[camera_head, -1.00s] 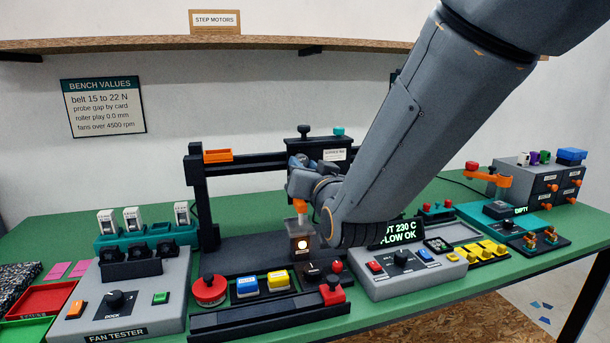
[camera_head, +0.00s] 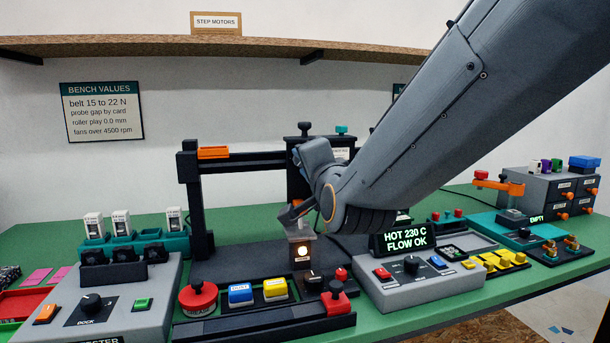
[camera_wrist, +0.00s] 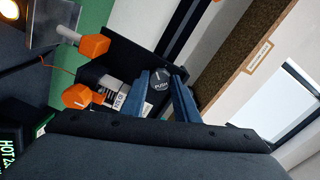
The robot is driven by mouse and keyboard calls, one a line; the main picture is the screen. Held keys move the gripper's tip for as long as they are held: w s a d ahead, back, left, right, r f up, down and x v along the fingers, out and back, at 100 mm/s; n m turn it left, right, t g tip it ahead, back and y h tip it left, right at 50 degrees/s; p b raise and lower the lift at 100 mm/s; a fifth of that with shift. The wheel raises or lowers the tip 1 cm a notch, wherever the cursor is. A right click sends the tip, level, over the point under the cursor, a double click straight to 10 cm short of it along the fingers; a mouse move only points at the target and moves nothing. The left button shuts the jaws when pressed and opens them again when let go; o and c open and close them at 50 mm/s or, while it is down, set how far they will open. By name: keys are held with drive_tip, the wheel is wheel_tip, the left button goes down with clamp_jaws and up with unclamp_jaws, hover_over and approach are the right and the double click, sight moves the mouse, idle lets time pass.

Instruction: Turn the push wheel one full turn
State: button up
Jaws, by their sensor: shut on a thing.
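The push wheel (camera_wrist: 160,86) is a dark round knob with white "PUSH" lettering and a white line mark. In the wrist view it sits between the two blue fingers of my gripper (camera_wrist: 162,78), which are shut on its sides. In the head view my gripper (camera_head: 297,155) is at the upright carriage of the black printer frame, above the block with the glowing light. The wheel is hidden there behind my wrist.
Two orange hexagonal knobs (camera_wrist: 94,45) are close to the fingers in the wrist view. Below my wrist are a lit block (camera_head: 301,252), a red button (camera_head: 198,297), blue and yellow buttons, and a "HOT 230 C" display (camera_head: 404,242). A fan tester stands left.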

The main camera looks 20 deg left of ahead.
drive_tip(key=shift+f+m+b, duration=0.1)
drive_tip(key=shift+m+b, duration=1.05)
drive_tip(key=shift+m, duration=0.15)
drive_tip(key=o, duration=1.1)
drive_tip(key=shift+v, duration=3.95)
